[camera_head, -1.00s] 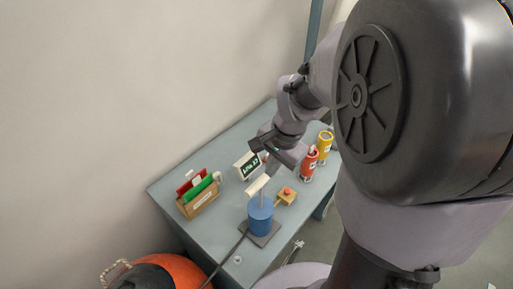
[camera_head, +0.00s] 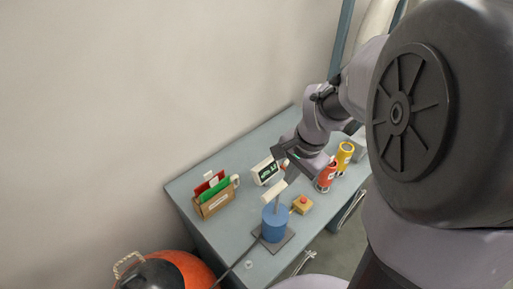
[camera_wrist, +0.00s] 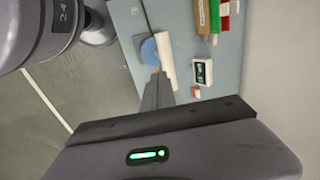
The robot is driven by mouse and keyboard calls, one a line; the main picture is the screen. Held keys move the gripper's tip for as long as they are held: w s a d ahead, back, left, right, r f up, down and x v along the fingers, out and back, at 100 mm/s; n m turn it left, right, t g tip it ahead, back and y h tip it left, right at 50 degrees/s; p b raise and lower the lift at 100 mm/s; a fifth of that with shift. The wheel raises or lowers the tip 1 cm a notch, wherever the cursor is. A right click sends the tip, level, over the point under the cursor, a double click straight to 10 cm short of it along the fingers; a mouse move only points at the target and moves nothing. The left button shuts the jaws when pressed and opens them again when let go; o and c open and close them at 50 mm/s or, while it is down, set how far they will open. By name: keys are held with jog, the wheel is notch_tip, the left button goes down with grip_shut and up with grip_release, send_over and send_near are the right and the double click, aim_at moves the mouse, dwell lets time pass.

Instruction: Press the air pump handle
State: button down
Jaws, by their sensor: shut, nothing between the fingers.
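The air pump is a blue cylinder (camera_head: 275,225) on a dark base plate, with a cream bar handle (camera_head: 273,192) raised on a rod above it. In the wrist view the handle (camera_wrist: 168,62) lies just beyond the fingertips, beside the round blue pump top (camera_wrist: 149,52). My gripper (camera_head: 287,179) is above the handle, toward its right end, with its fingers pointing down. In the wrist view my gripper (camera_wrist: 159,76) has its fingers together and empty. I cannot tell whether the tips touch the handle.
A small display box (camera_head: 266,171) stands behind the pump. A yellow block with a red button (camera_head: 301,204) is at its right. A card holder (camera_head: 215,200) stands left; red (camera_head: 326,177) and yellow (camera_head: 345,156) cylinders stand right. An orange round object (camera_head: 180,271) is in front.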

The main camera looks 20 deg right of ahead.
dwell(0.4)
jog(key=w+a+p+v, duration=0.15)
jog(key=p+v, duration=0.25)
jog(key=v, duration=0.5)
send_over(280, 185)
jog(key=s+d, duration=0.1)
jog(key=s, duration=0.2)
jog(key=shift+s+r, duration=0.15)
jog(key=shift+r, duration=0.05)
jog(key=b+x, duration=0.2)
jog(key=x, duration=1.2)
jog(key=shift+d, duration=0.1)
jog(key=shift+f, duration=0.1)
